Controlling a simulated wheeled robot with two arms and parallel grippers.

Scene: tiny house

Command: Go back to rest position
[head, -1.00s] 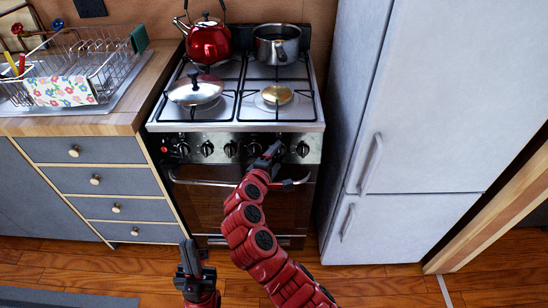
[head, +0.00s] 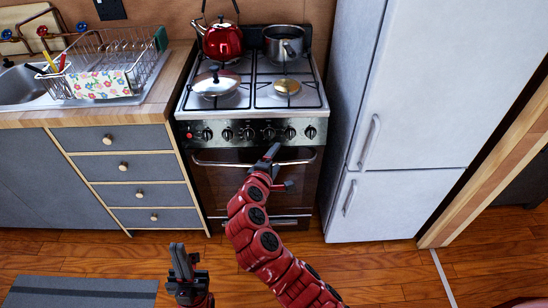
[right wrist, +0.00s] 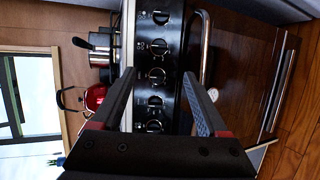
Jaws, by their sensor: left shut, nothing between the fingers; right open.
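My right arm, red with black joints, reaches up the middle of the head view. Its gripper (head: 275,168) is in front of the stove's oven door and knobs, and it is open and empty. In the right wrist view its two dark fingers (right wrist: 160,74) are spread, with the stove knobs seen between them. My left gripper (head: 183,262) is low in the head view, pointing up over the wooden floor, shut and empty. The stove (head: 250,133) stands ahead, with its oven handle (head: 225,163) partly behind the right gripper.
On the stove are a red kettle (head: 222,41), a pot (head: 284,44), a lidded pan (head: 216,82) and a small brass-coloured lid (head: 287,87). Drawers (head: 125,167) stand left, the fridge (head: 410,95) right. A dark mat (head: 80,291) lies on the floor.

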